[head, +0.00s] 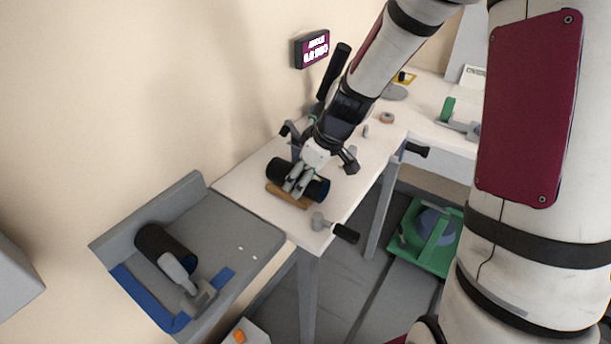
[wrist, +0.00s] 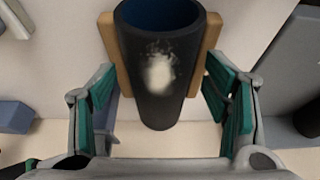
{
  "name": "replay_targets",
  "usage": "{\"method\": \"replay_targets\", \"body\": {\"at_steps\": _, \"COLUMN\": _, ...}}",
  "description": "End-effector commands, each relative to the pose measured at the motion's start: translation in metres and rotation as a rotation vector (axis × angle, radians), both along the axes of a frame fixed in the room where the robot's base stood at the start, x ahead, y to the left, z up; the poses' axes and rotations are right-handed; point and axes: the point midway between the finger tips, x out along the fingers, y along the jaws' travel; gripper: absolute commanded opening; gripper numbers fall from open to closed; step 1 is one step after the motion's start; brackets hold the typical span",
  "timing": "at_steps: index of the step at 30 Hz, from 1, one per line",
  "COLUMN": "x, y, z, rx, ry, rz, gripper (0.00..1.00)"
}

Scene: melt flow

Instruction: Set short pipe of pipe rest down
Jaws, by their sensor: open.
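The short pipe (head: 281,172) is a black tube with a blue inside. In the head view it lies on its side on a wooden pipe rest (head: 287,196) near the front of the white bench. The wrist view shows the pipe (wrist: 163,90) lying between the two wooden rails of the rest (wrist: 108,50). My gripper (head: 297,182) is over the pipe in the head view. In the wrist view its green-padded fingers (wrist: 166,105) stand apart on either side of the pipe, with gaps between pads and pipe. A pale smudge shows on the pipe.
A grey side table (head: 240,225) at the left holds another black pipe (head: 160,243) by a blue-and-grey fixture. A black-handled clamp (head: 336,228) is at the bench's front edge. A lit sign (head: 313,49) hangs on the wall. A green crate (head: 425,238) stands on the floor.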

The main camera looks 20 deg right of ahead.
Motion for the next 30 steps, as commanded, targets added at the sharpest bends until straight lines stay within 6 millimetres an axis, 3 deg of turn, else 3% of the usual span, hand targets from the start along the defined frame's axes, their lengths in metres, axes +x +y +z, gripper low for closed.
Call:
{"method": "replay_targets", "body": {"at_steps": 5, "x": -0.003, "y": -0.004, "z": 0.016, "rx": -0.001, "ry": -0.003, "rz": -0.001, "gripper": 0.7}}
{"method": "replay_targets", "body": {"at_steps": 18, "x": -0.03, "y": -0.023, "z": 0.095, "rx": -0.002, "ry": -0.004, "rz": -0.001, "gripper": 0.7}}
{"method": "replay_targets", "body": {"at_steps": 30, "x": -0.041, "y": -0.025, "z": 0.117, "rx": -0.003, "ry": 0.003, "rz": -0.004, "gripper": 0.7}}
